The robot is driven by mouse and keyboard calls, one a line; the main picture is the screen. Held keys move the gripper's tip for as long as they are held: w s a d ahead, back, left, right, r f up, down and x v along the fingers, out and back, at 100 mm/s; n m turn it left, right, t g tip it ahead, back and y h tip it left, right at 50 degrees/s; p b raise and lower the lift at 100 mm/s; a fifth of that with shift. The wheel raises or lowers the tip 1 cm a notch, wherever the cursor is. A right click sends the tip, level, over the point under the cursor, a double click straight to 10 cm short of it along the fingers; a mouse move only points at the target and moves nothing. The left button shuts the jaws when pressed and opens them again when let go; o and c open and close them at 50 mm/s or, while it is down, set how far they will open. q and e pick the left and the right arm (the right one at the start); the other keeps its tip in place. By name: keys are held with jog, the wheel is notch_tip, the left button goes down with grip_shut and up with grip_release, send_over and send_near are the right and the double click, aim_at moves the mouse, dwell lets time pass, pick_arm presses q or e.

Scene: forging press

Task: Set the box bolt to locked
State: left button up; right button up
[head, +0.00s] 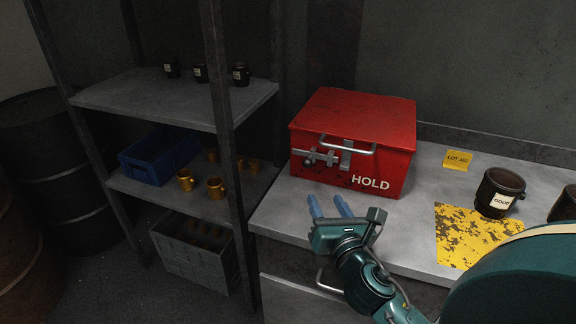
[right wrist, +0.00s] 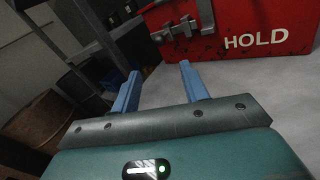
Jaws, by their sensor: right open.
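A red box (head: 353,140) marked HOLD stands on the grey bench; its front also shows in the right wrist view (right wrist: 245,35). A metal bolt (head: 318,157) is mounted on its front, left of and below a silver handle (head: 347,146). The bolt also shows in the right wrist view (right wrist: 178,30); I cannot tell whether it is locked. My right gripper (head: 330,206) is open and empty, with its two blue fingers pointing toward the box front, below the bolt and apart from it. My left gripper is not in view.
A yellow LOT tag (head: 458,160), a black cup marked GOOD (head: 500,194) and a worn yellow patch (head: 470,236) lie right of the box. A shelf rack (head: 225,115) with a blue crate (head: 158,156) and brass parts stands at left. The bench front beside the box is clear.

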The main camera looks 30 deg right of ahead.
aim_at(309, 166)
jog(key=shift+w+d+r, duration=0.2)
jog(key=shift+w+r, duration=0.1)
jog(key=shift+w, duration=0.35)
jog(key=p+x, duration=0.1)
jog(key=x, duration=1)
jog(key=shift+w+f, duration=0.1)
jog(key=shift+w, duration=0.1)
jog(key=shift+c, duration=0.6)
grip_shut()
